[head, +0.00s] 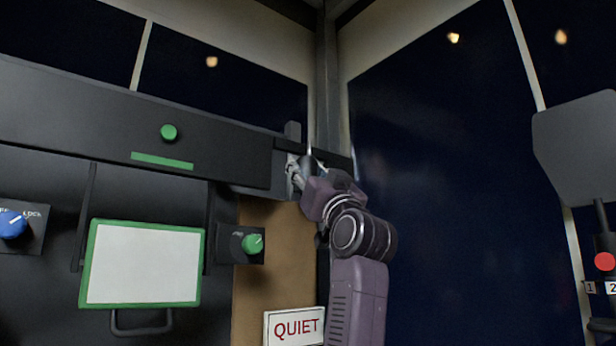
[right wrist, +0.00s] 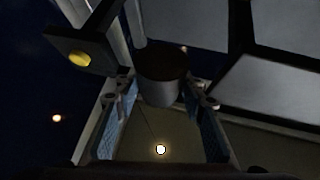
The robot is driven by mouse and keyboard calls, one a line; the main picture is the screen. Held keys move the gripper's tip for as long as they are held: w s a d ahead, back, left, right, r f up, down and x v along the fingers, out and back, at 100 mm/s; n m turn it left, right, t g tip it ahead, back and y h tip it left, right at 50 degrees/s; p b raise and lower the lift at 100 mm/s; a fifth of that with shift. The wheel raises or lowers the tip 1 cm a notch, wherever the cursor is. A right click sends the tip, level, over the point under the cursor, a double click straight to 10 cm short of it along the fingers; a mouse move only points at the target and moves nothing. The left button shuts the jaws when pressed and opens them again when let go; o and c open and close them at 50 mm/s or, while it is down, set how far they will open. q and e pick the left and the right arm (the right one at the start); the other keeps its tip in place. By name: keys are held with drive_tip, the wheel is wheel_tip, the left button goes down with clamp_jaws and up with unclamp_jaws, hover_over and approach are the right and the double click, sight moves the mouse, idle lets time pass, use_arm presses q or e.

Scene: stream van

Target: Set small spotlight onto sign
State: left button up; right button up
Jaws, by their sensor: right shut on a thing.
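My right gripper (head: 294,172) is up at the right end of the dark overhead shelf, in front of the window corner. In the right wrist view, a short dark grey cylinder (right wrist: 163,84) sits between the two fingers; it looks like the small spotlight, and the gripper is shut on it. In the head view the held thing is mostly hidden by the gripper. The white sign (head: 294,326) with red "QUIET" lettering stands low, below the gripper and left of my right forearm. My left gripper is not in view.
The dark shelf (head: 60,95) carries a green knob (head: 169,132). Below are a green-framed white board (head: 143,265), a green dial (head: 252,244) and a blue dial (head: 13,224). A grey panel (head: 580,145) stands at right. A square plate with a yellow disc (right wrist: 78,58) is near the fingers.

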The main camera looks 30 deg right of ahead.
drive_tip(key=shift+h, duration=0.3)
drive_tip(key=o, duration=1.2)
drive_tip(key=shift+w, duration=0.15)
drive_tip(key=shift+v, duration=6.05)
drive_tip(key=shift+w+d+f, duration=0.1)
drive_tip(key=shift+f, duration=0.05)
